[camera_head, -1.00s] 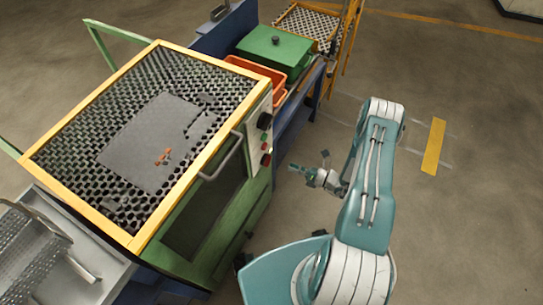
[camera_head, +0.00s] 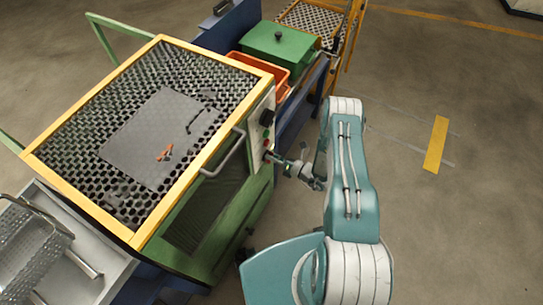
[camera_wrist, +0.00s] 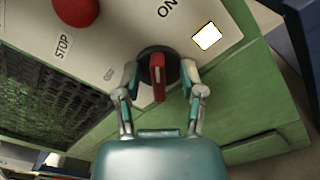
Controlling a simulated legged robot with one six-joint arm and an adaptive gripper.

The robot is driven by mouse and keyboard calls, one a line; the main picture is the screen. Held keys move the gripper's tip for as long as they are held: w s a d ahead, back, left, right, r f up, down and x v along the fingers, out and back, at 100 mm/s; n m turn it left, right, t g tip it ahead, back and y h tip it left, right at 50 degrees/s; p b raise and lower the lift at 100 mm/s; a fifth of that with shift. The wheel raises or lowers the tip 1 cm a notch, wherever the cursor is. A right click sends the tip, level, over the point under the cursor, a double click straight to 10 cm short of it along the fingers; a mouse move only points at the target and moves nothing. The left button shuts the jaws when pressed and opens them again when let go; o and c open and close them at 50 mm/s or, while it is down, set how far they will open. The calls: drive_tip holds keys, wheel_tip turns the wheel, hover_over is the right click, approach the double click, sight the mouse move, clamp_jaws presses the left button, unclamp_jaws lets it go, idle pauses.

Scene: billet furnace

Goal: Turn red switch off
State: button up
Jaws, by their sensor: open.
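The red switch (camera_wrist: 159,78) is a red lever on a round dark base, on the pale control panel (camera_wrist: 110,50) of the green furnace. In the wrist view my gripper (camera_wrist: 166,82) is open, with one finger on each side of the red lever. I cannot tell whether the fingers touch it. In the head view my gripper (camera_head: 274,158) is at the lower part of the panel and hides the switch there.
A red round button (camera_wrist: 76,10) beside a STOP label and a lit white square (camera_wrist: 207,37) near an ON label are on the same panel. A furnace handle (camera_head: 225,157) sticks out left of my gripper. A green box (camera_head: 278,46) stands behind. The floor at right is clear.

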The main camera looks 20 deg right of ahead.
drive_tip(key=shift+w+a, duration=0.15)
drive_tip(key=shift+a, duration=0.05)
drive_tip(key=shift+c, duration=0.3)
clamp_jaws()
